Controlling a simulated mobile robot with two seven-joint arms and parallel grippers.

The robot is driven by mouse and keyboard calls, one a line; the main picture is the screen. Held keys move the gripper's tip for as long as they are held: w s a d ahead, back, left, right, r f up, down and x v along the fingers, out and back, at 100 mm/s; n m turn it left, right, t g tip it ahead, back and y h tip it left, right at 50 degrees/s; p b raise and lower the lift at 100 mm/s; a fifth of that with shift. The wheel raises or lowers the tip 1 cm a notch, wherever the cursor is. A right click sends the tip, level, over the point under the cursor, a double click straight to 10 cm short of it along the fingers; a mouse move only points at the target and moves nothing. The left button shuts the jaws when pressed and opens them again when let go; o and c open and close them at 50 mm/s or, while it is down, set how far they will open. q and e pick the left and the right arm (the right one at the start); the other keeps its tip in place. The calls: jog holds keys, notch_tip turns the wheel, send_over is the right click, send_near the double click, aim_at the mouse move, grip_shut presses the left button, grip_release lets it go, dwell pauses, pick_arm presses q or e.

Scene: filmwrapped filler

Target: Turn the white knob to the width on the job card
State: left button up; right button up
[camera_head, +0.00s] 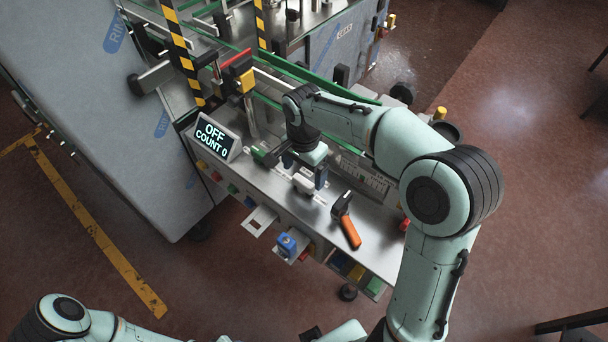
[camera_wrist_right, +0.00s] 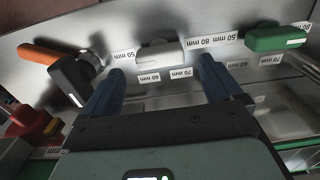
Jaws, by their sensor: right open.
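The white knob (camera_wrist_right: 160,52) is a bar-shaped handle on the grey metal panel, lying roughly left to right in the wrist view. Width labels in mm stand around it; which one it points at I cannot tell. It also shows in the head view (camera_head: 303,184). My right gripper (camera_wrist_right: 162,68) is open, its blue fingers apart and empty, with the knob just beyond the gap between their tips. In the head view my right gripper (camera_head: 305,171) hangs over the panel beside the knob. I cannot make out a job card. My left gripper is out of view.
A green knob (camera_wrist_right: 275,39) with its own mm labels sits to the right. A black lever with an orange handle (camera_wrist_right: 42,54) is at the left. A display (camera_head: 214,138) reads OFF, COUNT 0.

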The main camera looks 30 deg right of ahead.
aim_at(304, 180)
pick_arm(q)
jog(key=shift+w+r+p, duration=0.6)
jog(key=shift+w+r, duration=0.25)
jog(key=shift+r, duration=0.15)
pick_arm(e)
notch_tip(304, 180, up, 10)
jog(key=shift+f, duration=0.1)
